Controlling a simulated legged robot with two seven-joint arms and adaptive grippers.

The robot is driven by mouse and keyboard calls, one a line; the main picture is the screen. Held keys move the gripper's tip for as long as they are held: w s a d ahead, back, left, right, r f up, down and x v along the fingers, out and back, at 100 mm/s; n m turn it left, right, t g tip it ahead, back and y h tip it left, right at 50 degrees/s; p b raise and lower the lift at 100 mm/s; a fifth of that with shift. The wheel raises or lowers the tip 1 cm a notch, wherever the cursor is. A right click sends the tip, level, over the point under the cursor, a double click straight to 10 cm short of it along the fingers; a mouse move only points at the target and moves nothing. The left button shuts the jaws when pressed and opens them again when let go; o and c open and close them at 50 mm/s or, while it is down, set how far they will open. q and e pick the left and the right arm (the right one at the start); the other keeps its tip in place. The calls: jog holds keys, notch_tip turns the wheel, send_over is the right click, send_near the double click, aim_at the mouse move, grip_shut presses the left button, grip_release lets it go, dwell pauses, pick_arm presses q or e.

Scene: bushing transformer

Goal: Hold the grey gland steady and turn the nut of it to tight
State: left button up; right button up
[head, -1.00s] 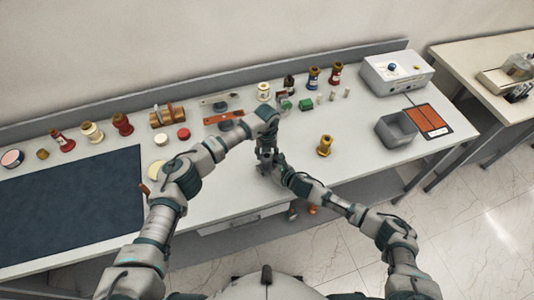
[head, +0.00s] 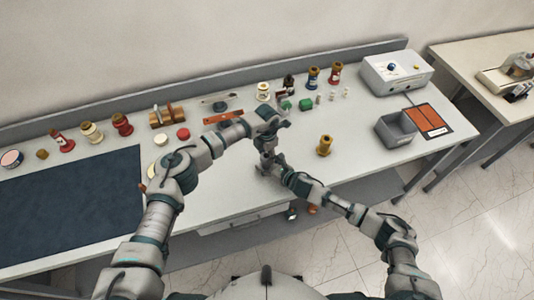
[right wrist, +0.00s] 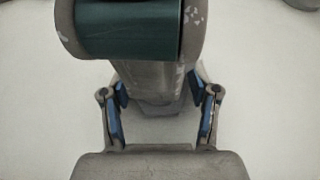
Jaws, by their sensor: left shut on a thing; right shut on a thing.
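My left gripper (head: 266,148) points down over the front part of the bench, near its middle. My right gripper (head: 268,163) comes in from the right and meets it there, low over the bench top. Both are shut at the same spot. The grey gland and its nut cannot be made out; the grippers hide them. In the right wrist view my right gripper (right wrist: 158,95) has its blue-padded fingers on either side, with the grey and green body of my left gripper covering the space between them. What the pads touch is hidden.
A brass-coloured bushing (head: 325,145) stands right of the grippers. A grey open bin (head: 396,130) and an orange panel (head: 428,120) lie farther right. A dark mat (head: 75,205) covers the bench's left.

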pick_arm(q)
jog(key=shift+w+a+m, duration=0.1)
jog(key=shift+w+m, duration=0.05)
jog(key=shift+m, duration=0.65)
pick_arm(e)
jog(key=shift+s+a, duration=0.15)
pick_arm(q)
jog(key=o, duration=1.2)
jog(key=shift+c, duration=0.2)
